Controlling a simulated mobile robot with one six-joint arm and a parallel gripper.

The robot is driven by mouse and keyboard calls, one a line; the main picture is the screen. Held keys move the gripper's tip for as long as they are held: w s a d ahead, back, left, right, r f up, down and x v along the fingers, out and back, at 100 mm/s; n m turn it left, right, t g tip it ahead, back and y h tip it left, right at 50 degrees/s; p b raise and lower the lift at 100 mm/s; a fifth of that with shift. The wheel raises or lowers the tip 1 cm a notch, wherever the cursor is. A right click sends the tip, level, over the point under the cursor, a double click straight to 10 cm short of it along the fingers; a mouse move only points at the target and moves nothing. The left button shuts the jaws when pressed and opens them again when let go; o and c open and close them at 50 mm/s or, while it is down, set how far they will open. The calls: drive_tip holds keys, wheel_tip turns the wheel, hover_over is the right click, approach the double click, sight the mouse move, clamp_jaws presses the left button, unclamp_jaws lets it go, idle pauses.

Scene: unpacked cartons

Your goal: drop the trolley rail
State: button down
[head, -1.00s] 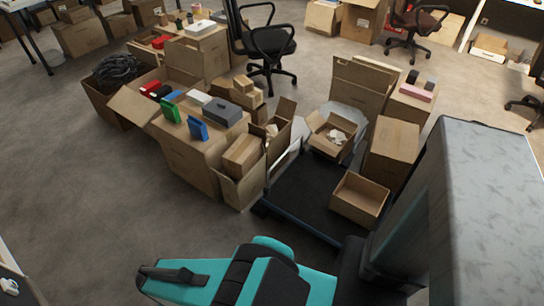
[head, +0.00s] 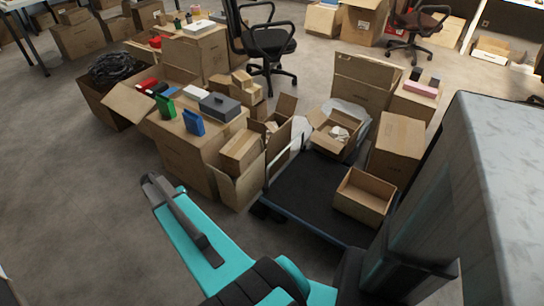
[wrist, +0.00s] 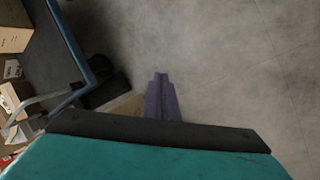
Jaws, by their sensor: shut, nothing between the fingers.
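The trolley (head: 300,202) is a dark flat deck with a blue edge, standing right of centre in the head view. Its blue edge and dark deck (wrist: 52,62) also show at the upper left of the wrist view. A grey bent tube, which looks like the trolley rail (wrist: 52,96), stands out at the deck's corner in the wrist view. My gripper (wrist: 161,78) is shut and empty over bare floor, right of the trolley edge and apart from the rail in the wrist view.
An open carton (head: 364,196) sits on the trolley deck, with another open carton (head: 337,133) behind it. A large carton (head: 190,150) bearing a grey box stands left of the trolley. A tall grey cabinet-like block fills the right. Floor at the left is free.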

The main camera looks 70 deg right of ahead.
drive_tip(key=d+r+m+b, duration=0.2)
drive_tip(key=d+m+b, duration=0.15)
drive_tip(key=d, duration=1.15)
drive_tip(key=s+d+r+m+g+b, duration=0.1)
drive_tip(key=s+d+r+m, duration=0.3)
drive_tip(key=d, duration=0.9)
drive_tip(key=s+d+r+m+h+b, duration=0.1)
drive_tip(key=s+d+r+m+b, duration=0.2)
drive_tip(key=s+d+r, duration=0.4)
drive_tip(key=d+r+b, duration=0.1)
drive_tip(key=d, duration=0.6)
drive_tip(key=shift+s+d+m+g, duration=0.2)
drive_tip(key=shift+s+m+g, duration=0.15)
drive_tip(key=shift+s+g, duration=0.05)
drive_tip(key=s+d+f+b, duration=0.1)
drive_tip(key=s+f+b, duration=0.2)
drive_tip(key=s+f, duration=0.6)
drive_tip(key=shift+w, duration=0.1)
